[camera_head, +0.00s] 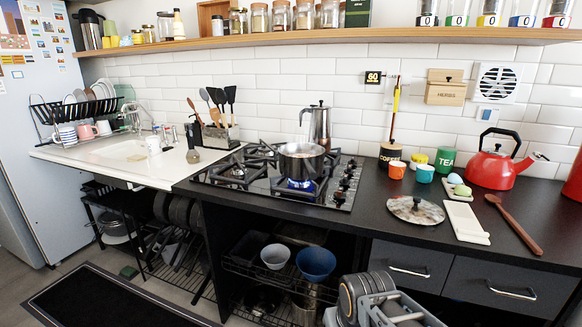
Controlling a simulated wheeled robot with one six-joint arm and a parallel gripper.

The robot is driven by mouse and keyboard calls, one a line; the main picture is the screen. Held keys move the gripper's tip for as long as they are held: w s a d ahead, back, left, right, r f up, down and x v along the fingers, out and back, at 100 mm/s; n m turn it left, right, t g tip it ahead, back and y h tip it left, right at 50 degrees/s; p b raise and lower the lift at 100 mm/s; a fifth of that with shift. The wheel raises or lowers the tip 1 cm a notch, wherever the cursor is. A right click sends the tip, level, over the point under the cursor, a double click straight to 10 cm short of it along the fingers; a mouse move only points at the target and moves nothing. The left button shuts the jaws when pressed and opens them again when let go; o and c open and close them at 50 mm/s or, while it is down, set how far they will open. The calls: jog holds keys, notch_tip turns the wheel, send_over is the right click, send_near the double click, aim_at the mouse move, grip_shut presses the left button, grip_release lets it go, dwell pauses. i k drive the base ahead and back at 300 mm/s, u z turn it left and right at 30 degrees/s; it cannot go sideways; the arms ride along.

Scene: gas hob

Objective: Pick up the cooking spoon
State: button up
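A brown wooden cooking spoon (514,224) lies flat on the black counter at the right. Its bowl is at the back left and its handle runs toward the front right. My grey and black arm shows at the bottom edge, right of centre, in front of the cabinets and lower than the counter top. It is well apart from the spoon. I cannot make out the fingers of my gripper, nor whether they are open or shut.
Left of the spoon lie a white spoon rest (464,222) and a round pot lid (415,209). A red kettle (493,166) stands behind it. A steel pot (301,161) sits over a lit blue flame on the hob (262,188). A shelf (330,39) runs above.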

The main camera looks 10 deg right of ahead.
aim_at(492, 199)
jog(key=i, duration=0.5)
jog(key=k, duration=0.35)
jog(key=z, duration=0.2)
jog(key=i, duration=0.3)
jog(key=z, duration=1.85)
jog(key=k, duration=0.5)
jog(key=z, duration=0.95)
jog(key=i, duration=0.95)
jog(key=u, duration=0.85)
